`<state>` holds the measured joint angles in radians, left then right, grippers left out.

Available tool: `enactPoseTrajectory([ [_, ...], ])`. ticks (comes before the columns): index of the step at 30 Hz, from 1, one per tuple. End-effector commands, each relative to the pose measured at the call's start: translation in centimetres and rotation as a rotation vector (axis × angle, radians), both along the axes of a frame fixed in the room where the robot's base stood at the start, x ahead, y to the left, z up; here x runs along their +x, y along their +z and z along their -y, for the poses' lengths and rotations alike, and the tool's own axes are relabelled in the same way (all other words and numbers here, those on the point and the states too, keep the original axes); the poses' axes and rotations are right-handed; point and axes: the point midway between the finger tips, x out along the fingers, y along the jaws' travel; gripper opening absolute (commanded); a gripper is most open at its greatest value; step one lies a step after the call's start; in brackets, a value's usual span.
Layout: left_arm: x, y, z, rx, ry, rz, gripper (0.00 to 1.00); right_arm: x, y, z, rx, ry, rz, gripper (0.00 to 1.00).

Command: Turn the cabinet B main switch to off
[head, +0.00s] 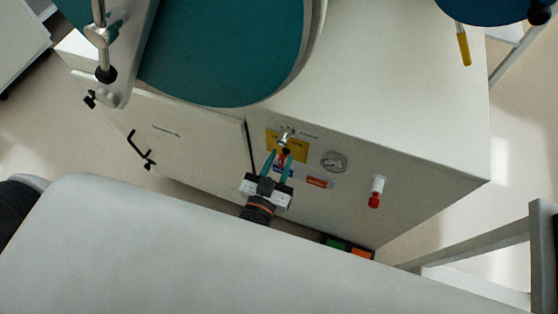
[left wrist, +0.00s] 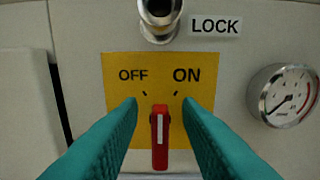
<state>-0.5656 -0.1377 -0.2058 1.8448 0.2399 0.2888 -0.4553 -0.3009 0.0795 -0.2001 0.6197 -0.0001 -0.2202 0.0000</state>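The main switch is a red handle (left wrist: 160,138) with a white stripe, on a yellow plate (left wrist: 118,68) marked OFF at left and ON at right. The handle stands about upright, its top between the two tick marks. In the head view the yellow plate (head: 270,143) is on the cabinet front (head: 420,185), with the red handle (head: 281,159) partly hidden by my gripper. My left gripper (head: 278,156) is open, its teal fingers (left wrist: 160,115) on either side of the handle with visible gaps. No letter B is readable. My right gripper is not in view.
A metal lock cylinder (left wrist: 160,18) sits just above the plate, beside a LOCK label (left wrist: 215,25). A round gauge (head: 334,162) and a red-tipped white fitting (head: 376,190) are to the right. A door with a black handle (head: 140,150) is at left.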

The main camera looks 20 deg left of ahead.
Motion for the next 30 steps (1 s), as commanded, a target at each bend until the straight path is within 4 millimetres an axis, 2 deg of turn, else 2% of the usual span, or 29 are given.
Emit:
enactPoseTrajectory([
  [1, 0.0, 0.0, 0.0, 0.0, 0.0, 0.0, 0.23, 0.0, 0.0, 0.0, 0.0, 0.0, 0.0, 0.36],
  [5, 0.0, 0.0, 0.0, 0.0, 0.0, 0.0, 0.02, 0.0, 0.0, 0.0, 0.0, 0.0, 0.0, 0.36],
  [6, 0.0, 0.0, 0.0, 0.0, 0.0, 0.0, 0.0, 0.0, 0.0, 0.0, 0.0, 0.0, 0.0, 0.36],
  [17, 0.0, 0.1, -0.1, -0.05, -0.001, -0.002, 0.0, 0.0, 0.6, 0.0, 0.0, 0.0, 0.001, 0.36],
  [30, 0.0, 0.0, -0.7, -0.339, -0.001, -0.012, 0.0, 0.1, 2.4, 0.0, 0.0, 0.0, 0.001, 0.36],
])
